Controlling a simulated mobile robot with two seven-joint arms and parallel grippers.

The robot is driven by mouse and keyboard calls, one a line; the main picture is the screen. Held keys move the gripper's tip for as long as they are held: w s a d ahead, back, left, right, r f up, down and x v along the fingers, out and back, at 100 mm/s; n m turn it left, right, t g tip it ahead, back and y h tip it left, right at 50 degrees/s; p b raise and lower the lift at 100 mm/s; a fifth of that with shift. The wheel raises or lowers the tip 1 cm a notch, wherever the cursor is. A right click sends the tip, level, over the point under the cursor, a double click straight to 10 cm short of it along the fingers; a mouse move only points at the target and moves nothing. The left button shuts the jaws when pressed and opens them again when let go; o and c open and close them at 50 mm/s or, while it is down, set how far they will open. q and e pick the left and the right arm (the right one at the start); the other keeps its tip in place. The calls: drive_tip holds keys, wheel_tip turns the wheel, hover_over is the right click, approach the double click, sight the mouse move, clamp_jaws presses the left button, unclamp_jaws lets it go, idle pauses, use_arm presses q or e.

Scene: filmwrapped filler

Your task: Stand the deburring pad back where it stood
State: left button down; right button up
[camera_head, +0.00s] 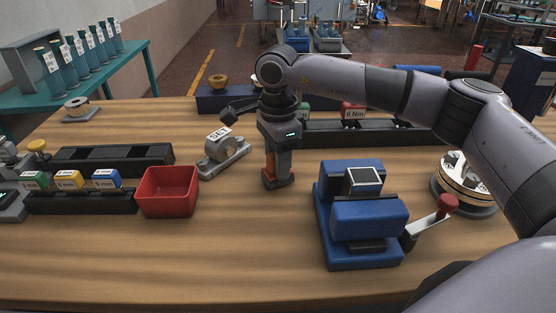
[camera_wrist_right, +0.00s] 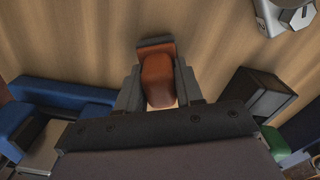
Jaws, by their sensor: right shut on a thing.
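My right gripper (camera_head: 277,182) points down over the middle of the wooden table, between the grey bearing block with the "SET" label and the blue vise. It is shut on a red-brown pad, which I take to be the deburring pad (camera_head: 270,165). In the right wrist view the pad (camera_wrist_right: 158,75) sits between the two dark fingers of the gripper (camera_wrist_right: 158,88). The fingers hide parts of its sides. Whether its lower end touches the table cannot be told. My left gripper is not in view.
The blue vise (camera_head: 368,218) with a red-knobbed handle stands right of the gripper. The "SET" bearing block (camera_head: 222,152) and a red bin (camera_head: 167,190) are to the left. A dark rack (camera_head: 350,133) lies behind. The table in front of the gripper is clear.

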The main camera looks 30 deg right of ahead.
drive_tip(key=shift+f, duration=0.15)
drive_tip(key=shift+f, duration=0.1)
drive_tip(key=o, duration=1)
wheel_tip(320, 180, up, 12)
drive_tip(key=shift+r, duration=0.2)
drive_tip(key=shift+s+f, duration=0.1)
